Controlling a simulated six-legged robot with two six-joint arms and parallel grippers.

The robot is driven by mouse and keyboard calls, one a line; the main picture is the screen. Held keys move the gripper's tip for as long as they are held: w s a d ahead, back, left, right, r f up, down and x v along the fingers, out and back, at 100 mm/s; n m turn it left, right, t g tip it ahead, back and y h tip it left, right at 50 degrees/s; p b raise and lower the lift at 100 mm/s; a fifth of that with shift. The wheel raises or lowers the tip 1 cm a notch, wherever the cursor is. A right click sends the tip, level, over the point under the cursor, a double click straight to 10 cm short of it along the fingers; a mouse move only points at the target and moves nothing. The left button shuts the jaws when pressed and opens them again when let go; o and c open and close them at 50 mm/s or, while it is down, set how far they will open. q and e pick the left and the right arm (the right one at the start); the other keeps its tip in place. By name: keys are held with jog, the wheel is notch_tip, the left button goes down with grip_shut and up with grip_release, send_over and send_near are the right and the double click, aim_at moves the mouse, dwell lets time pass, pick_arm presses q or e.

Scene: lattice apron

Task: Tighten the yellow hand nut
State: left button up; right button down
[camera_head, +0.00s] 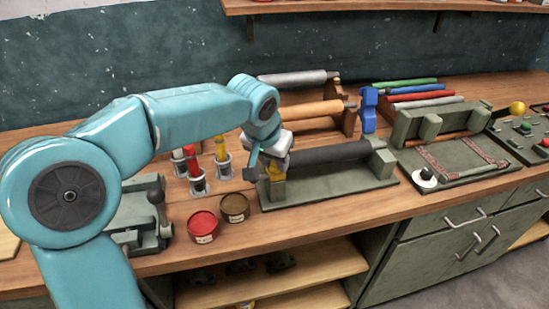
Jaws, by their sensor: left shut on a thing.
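My left gripper (265,170) reaches down from above and is shut on the nut. Its jaws and wrist hide much of the nut, so its thread and seating cannot be seen. My right gripper is not in view.
Red (202,226) and brown (235,207) tins stand in front of the gripper. Cups with coloured handles (221,148) stand to its left. Wooden racks with grey and orange rollers (310,110) are behind. A tray with a white disc (425,177) is to the right.

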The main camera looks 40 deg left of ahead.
pick_arm(q)
jog(key=shift+m, duration=0.3)
jog(key=o, duration=0.9)
jog(key=shift+w, duration=0.1)
jog(key=shift+o, duration=0.7)
jog(key=shift+w, duration=0.1)
jog(key=p+v, duration=0.1)
jog(key=v, duration=1.5)
jog(key=shift+a+r, duration=0.1)
